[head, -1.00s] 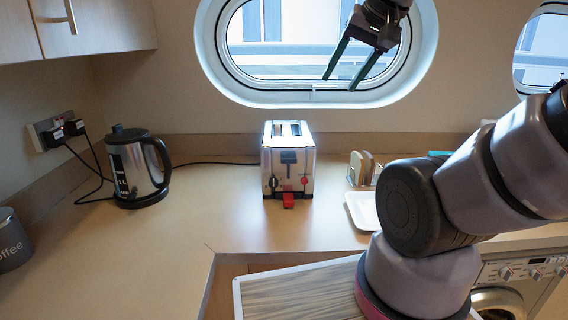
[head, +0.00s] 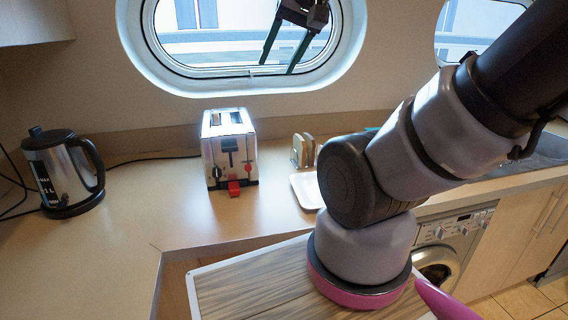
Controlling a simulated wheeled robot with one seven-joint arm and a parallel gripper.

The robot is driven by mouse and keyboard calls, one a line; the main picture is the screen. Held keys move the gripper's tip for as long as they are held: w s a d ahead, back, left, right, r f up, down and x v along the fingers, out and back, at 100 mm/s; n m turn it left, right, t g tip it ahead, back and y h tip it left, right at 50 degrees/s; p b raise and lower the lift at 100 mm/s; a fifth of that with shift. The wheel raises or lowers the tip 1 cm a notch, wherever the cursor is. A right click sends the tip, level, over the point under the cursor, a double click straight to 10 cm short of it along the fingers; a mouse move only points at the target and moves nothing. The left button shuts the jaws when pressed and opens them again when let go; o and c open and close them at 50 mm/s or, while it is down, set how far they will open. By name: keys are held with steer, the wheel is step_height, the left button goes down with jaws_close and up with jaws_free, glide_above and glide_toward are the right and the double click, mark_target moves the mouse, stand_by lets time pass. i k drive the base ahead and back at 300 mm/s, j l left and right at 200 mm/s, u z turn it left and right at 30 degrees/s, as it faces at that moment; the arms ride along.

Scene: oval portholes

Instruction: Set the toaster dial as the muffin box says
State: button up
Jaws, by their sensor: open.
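The toaster (head: 230,158) is a shiny metal box with slots on top, standing on the counter against the back wall. Its front shows a dark lever, a dark knob at the left, a red knob at the right and a red piece low in the middle. Which knob is the dial I cannot tell. My gripper (head: 281,55) is open and empty, pointing down in front of the porthole, above and to the right of the toaster and well apart from it. I see no muffin box in this view.
A metal kettle (head: 62,172) stands at the left with its cable along the wall. A white tray (head: 307,190) and a rack (head: 302,150) stand right of the toaster, partly behind my arm. A washing machine (head: 440,250) is at the right. The counter before the toaster is clear.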

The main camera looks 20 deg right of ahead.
mark_target(217, 173)
steer(key=k+l+z, duration=0.1)
steer(key=l+z, duration=0.7)
steer(key=l, duration=0.2)
